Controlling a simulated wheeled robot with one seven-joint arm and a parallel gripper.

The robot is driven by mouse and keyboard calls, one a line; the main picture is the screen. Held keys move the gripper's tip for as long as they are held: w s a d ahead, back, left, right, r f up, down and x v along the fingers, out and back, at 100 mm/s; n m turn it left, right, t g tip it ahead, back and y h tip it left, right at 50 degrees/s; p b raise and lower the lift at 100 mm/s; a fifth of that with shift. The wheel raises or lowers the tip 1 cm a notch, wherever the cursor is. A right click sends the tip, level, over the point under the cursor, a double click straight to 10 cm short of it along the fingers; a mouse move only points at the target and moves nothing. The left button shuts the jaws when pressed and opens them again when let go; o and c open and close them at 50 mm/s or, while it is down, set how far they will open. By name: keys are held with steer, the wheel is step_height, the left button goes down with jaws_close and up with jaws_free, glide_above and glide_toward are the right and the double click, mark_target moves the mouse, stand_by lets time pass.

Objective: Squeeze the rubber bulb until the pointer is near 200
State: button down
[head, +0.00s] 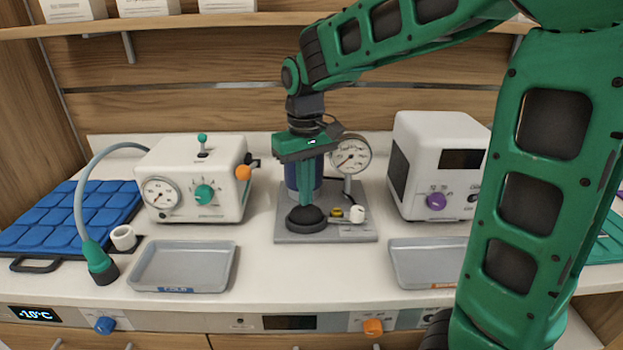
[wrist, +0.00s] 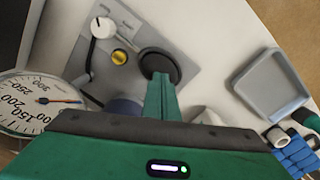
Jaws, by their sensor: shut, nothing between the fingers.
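The black rubber bulb (head: 306,219) sits at the front of a grey base plate (head: 283,229), in front of a dark blue cylinder (head: 291,178). My gripper (head: 305,204) points down with its fingers shut and empty, its tips at the bulb's top. In the wrist view the fingers (wrist: 160,80) overlap the near edge of the bulb (wrist: 157,65); I cannot tell if they touch. The round white gauge (head: 350,154) stands behind right. In the wrist view its orange pointer (wrist: 60,101) lies on the side away from the 200 mark; its exact reading is unclear.
A small white knob (head: 357,215) and a yellow one (head: 336,212) sit right of the bulb. White devices stand left (head: 192,178) and right (head: 436,165). Grey trays lie front left (head: 183,266) and front right (head: 425,262). My arm covers the right side.

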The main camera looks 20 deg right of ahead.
steer(key=shift+f, duration=0.2)
stand_by(1.0)
steer(key=shift+f, duration=1.05)
steer(key=shift+r, duration=1.15)
steer(key=shift+f, duration=0.1)
steer(key=shift+f, duration=1.05)
steer(key=shift+r, duration=1.15)
steer(key=shift+f, duration=0.25)
steer(key=shift+r, duration=0.2)
